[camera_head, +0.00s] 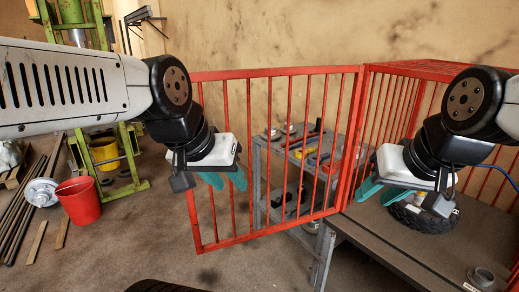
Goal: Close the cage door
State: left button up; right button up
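The red barred cage door (270,237) stands swung out to the left of the red cage (420,66), joined to it at the upright near the middle of the view. My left gripper (226,180) is at the door's free left end, in front of its bars, with its teal fingers apart and nothing seen between them. I cannot tell whether it touches the bars. The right arm hides part of the cage.
A black tyre (436,220) lies on the cage's table (385,237). A grey shelf cart (257,180) with parts stands behind the door. A red bucket (78,203), a green frame (128,160) and long bars are at the left. Floor below the door is open.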

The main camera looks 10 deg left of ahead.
aim_at(199, 77)
jog(key=i+j+z, duration=0.1)
jog(key=j+z, duration=0.25)
jog(key=j, duration=0.25)
jog(key=j+z, duration=0.3)
jog(key=j, duration=0.25)
jog(key=j+z, duration=0.35)
jog(key=j, duration=0.25)
jog(key=k+j+z, duration=0.15)
jog(key=j+z, duration=0.15)
jog(key=j, duration=0.3)
jog(key=k+j+z, duration=0.15)
jog(key=j+z, duration=0.2)
jog(key=j, duration=0.2)
jog(key=k+j+z, duration=0.2)
jog(key=j, duration=0.2)
jog(key=j+z, duration=0.2)
jog(key=j, duration=0.2)
jog(key=k+j+z, duration=0.4)
jog(key=j, duration=0.2)
